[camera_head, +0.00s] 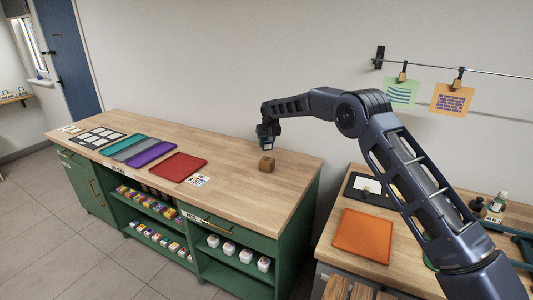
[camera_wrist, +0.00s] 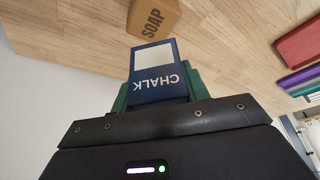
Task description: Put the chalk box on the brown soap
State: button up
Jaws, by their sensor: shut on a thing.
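The chalk box (camera_wrist: 158,80) is dark blue with a white panel and the word CHALK. My gripper (camera_wrist: 157,97) is shut on it; green finger pads show on both sides of the box. In the head view my gripper (camera_head: 267,140) is over the wooden counter, just behind and above the brown soap (camera_head: 267,164). The soap is a small brown block standing on the counter. In the wrist view the soap (camera_wrist: 153,18), marked SOAP, is beyond the box and apart from it in the picture.
A red tray (camera_head: 178,167) lies left of the soap, with purple, grey and teal mats further left. The wooden counter (camera_head: 235,185) is bare around the soap. An orange tray (camera_head: 362,236) is on the lower table at the right.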

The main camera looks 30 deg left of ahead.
aim_at(267, 159)
jog(key=shift+f, duration=2.85)
jog(key=shift+f, duration=0.1)
jog(key=o, duration=1)
jog(key=shift+o, duration=0.2)
jog(key=v, duration=1.2)
